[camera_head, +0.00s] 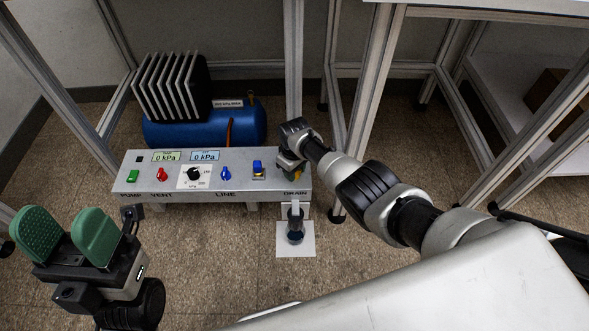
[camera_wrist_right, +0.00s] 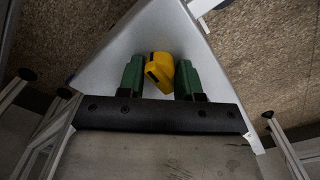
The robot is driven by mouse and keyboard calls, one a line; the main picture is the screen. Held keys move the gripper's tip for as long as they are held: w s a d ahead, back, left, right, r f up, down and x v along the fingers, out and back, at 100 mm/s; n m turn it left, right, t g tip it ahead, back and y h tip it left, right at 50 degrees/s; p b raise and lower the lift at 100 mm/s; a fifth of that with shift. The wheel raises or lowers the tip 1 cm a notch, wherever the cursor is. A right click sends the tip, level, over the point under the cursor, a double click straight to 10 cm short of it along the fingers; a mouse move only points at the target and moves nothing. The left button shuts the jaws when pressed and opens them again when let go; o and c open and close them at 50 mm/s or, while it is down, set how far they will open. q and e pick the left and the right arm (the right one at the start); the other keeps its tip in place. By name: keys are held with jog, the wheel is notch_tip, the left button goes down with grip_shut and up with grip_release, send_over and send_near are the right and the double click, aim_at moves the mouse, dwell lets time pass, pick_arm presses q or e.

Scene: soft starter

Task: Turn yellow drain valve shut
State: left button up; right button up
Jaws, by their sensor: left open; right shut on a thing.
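The yellow drain valve (camera_wrist_right: 158,72) shows in the right wrist view as a blocky handle, turned at a slant, on the grey panel's right end. My right gripper (camera_wrist_right: 160,78) has its green fingers on either side of the handle and is shut on it. In the head view my right gripper (camera_head: 289,168) is over the panel's DRAIN label end and hides most of the valve. My left gripper (camera_head: 68,234), with broad green pads, is open and empty at the lower left, apart from the panel.
The grey control panel (camera_head: 135,184) carries a green button, red and blue knobs, a black dial and two 0 kPa displays. A blue tank (camera_head: 165,133) stands behind. Below the drain, a dark cup (camera_head: 295,235) stands on a white pad (camera_head: 306,252). Metal frame posts stand nearby.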

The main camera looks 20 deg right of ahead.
jog(key=shift+n, duration=0.6)
jog(key=o, duration=0.9)
